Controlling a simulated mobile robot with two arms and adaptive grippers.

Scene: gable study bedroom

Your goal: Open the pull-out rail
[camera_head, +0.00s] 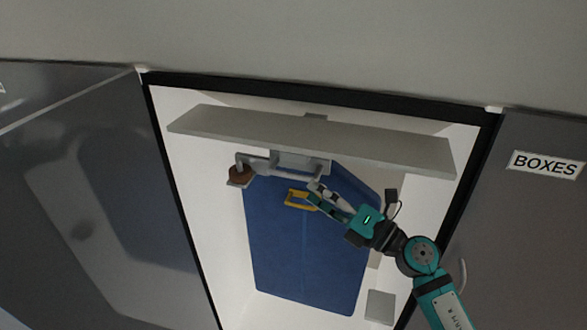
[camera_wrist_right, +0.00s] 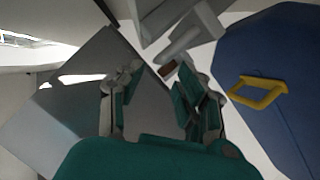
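The pull-out rail (camera_head: 262,168) is a light grey bar and bracket under the shelf inside the open wardrobe. A brown rounded piece (camera_head: 240,174) sits at its left end. My right gripper (camera_head: 314,190) is just below the right part of the rail, in front of a blue hanging item. In the right wrist view, the fingers of my right gripper (camera_wrist_right: 160,88) are spread apart. Grey rail parts (camera_wrist_right: 182,42) show ahead of them, with a small brown piece near the fingertips. I cannot tell whether a finger touches the rail. My left gripper is not in view.
The blue item (camera_head: 300,250) hangs below the rail, with a yellow loop (camera_head: 297,199) beside my right gripper. The grey shelf (camera_head: 330,140) runs close above. Dark panels flank the opening; the right one has a BOXES label (camera_head: 546,165). A grey block (camera_head: 380,306) is low right.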

